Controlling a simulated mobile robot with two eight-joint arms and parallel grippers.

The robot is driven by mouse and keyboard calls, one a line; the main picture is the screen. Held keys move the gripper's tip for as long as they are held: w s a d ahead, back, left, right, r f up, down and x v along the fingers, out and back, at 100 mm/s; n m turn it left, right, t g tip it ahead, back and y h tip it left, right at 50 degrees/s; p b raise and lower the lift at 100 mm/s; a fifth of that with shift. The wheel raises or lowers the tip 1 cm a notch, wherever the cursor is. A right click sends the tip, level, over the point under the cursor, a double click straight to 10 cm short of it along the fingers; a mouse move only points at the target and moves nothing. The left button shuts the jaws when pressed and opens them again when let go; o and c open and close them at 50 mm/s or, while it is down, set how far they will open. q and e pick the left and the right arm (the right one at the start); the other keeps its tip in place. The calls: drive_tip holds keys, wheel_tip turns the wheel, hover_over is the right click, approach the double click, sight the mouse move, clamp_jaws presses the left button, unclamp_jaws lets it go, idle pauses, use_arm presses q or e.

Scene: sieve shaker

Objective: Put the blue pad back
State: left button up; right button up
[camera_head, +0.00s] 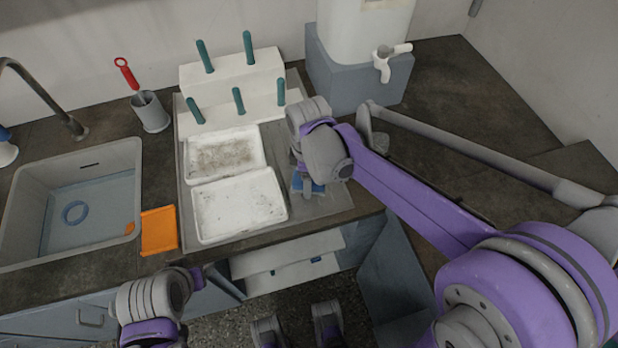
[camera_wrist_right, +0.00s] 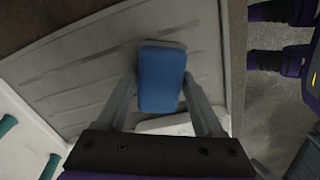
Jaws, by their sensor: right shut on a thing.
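In the head view the blue pad (camera_head: 317,188) shows only in part below my right wrist, just right of the front white tray. I cannot tell whether the pad touches the board. My left gripper (camera_head: 197,277) is low at the front of the counter; its fingers are too small to read.
Two white trays (camera_head: 238,238) lie on the board; the rear one holds brown grains. Behind them stands a white rack (camera_head: 232,82) with teal pegs. An orange pad (camera_head: 159,231) lies beside the sink (camera_head: 25,205). A white tank (camera_head: 362,40) stands behind my right arm.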

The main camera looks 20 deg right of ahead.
drive_tip(key=shift+f, duration=0.15)
drive_tip(key=o, duration=1.3)
